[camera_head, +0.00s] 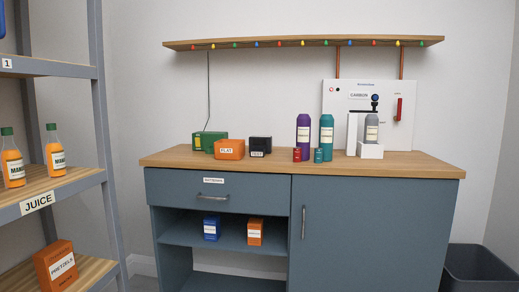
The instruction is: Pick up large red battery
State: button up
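No thing that I can clearly make out as a large red battery shows. A small dark red cylinder (297,154) stands upright on the wooden counter (400,168), in front of a purple bottle; I cannot tell whether it is a battery. A shut drawer (250,196) under the counter's left side carries a small label that seems to read "BATTERIES" and a bar handle (211,208). What is inside the drawer is hidden. My gripper is not in view.
A small teal cylinder (318,156), purple bottle (303,131) and teal bottle (326,132) stand nearby. An orange box (229,149), black box (260,144) and green box (206,139) are left. A shelf rack (100,110) stands left, a dark bin (478,270) right.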

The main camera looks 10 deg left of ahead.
aim_at(297, 150)
jog(key=k, duration=0.6)
jog(key=u, duration=0.8)
jog(key=i, duration=1.45)
jog(key=z, duration=0.7)
jog(key=i, duration=0.65)
jog(key=z, duration=0.65)
